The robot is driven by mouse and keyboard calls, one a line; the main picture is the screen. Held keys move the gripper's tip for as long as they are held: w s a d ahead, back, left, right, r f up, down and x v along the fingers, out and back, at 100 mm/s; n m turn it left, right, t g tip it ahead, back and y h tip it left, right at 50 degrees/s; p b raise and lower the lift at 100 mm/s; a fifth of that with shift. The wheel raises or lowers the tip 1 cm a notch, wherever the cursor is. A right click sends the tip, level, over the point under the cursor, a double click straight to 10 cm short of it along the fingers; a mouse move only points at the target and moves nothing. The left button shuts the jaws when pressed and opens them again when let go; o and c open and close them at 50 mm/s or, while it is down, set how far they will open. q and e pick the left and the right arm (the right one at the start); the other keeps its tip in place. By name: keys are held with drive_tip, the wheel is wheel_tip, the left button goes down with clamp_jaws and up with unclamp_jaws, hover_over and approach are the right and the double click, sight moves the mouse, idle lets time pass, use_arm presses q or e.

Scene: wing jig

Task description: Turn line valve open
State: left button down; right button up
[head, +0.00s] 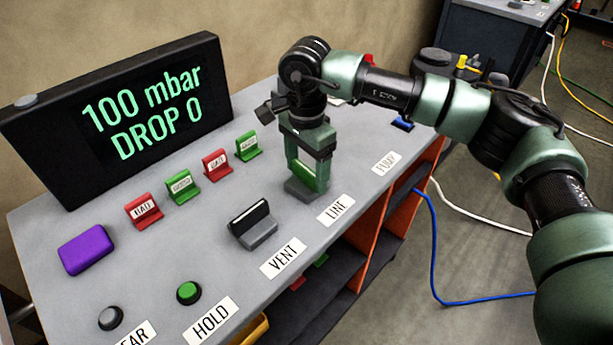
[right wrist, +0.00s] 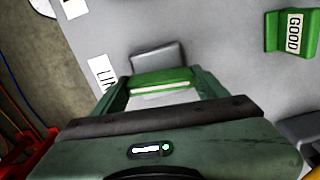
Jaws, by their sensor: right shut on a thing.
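The line valve (head: 301,190) stands behind the LINE label (head: 336,211) on the grey bench panel. Its grey base also shows in the right wrist view (right wrist: 157,54). My right gripper (head: 307,172) points down over this valve and is shut on its handle. In the right wrist view the handle (right wrist: 160,82), green with a pale strip, lies between the two fingers (right wrist: 161,88). The fingers hide part of the valve, and I cannot tell its exact turn angle. The display (head: 140,110) reads "100 mbar DROP 0". My left gripper is not in view.
The vent valve (head: 252,224) stands left of the gripper, behind its VENT label (head: 283,258). Red and green tags (head: 183,187) stand in a row below the display. A purple block (head: 87,249) and a green HOLD button (head: 188,292) are at the left.

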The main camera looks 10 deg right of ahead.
sight(306, 168)
drive_tip(key=shift+w+r+n+b, duration=0.1)
drive_tip(key=shift+n+b, duration=0.2)
drive_tip(key=shift+n, duration=0.2)
drive_tip(key=shift+r, duration=0.1)
drive_tip(key=o, duration=1.4)
wheel_tip(306, 168, up, 8)
drive_tip(key=shift+f+b, duration=0.2)
drive_tip(key=shift+b, duration=0.4)
